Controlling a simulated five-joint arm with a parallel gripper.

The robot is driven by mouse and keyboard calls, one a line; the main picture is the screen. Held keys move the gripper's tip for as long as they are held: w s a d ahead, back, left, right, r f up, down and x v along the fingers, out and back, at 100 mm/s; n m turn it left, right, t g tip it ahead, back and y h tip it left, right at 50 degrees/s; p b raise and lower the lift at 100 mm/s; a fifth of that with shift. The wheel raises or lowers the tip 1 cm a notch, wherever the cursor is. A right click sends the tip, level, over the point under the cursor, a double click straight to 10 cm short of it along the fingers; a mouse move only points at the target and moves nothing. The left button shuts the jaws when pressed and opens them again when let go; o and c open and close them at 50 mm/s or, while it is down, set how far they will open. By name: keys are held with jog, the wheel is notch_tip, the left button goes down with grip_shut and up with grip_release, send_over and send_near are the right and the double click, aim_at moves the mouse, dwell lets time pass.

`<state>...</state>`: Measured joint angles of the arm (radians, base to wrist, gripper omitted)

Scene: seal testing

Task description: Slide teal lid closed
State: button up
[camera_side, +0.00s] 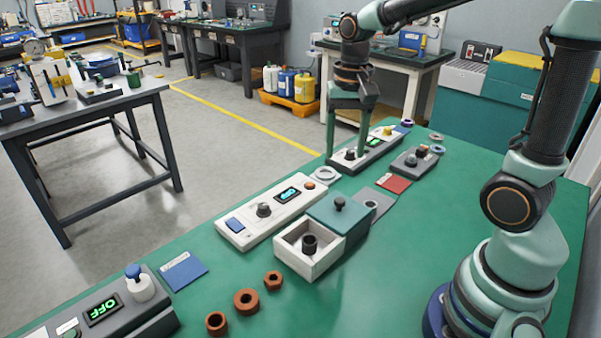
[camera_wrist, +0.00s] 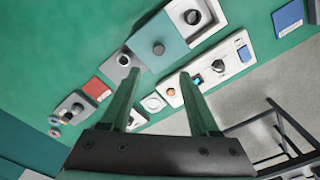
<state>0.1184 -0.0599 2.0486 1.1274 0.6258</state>
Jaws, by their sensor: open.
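The teal lid (camera_side: 326,218) has a dark round knob (camera_side: 339,204) on top and sits over the right part of the white box (camera_side: 309,272). The left part of the box is open, and a dark ring-shaped piece (camera_side: 310,243) shows inside. In the wrist view the teal lid (camera_wrist: 166,36) lies beyond the fingertips, with the open part of the box (camera_wrist: 203,10) past it. My gripper (camera_side: 346,153) is open and empty, well behind the lid, above the far panel. Its fingers also show in the wrist view (camera_wrist: 159,76), apart from the lid knob.
A white panel (camera_side: 236,232) with a lit display runs left of the box. A grey plate with a ring (camera_side: 376,202) and a red card (camera_side: 394,183) lie right of the lid. Several brown rings and nuts (camera_side: 246,301) lie in front. The green bench is clear at front right.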

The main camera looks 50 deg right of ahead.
aim_at(341, 200)
notch_tip(341, 200, down, 13)
jog(key=shift+w+d+r, duration=0.1)
jog(key=shift+d+r, duration=0.05)
jog(key=shift+r, duration=0.05)
dwell(0.4)
grip_shut()
dwell(1.3)
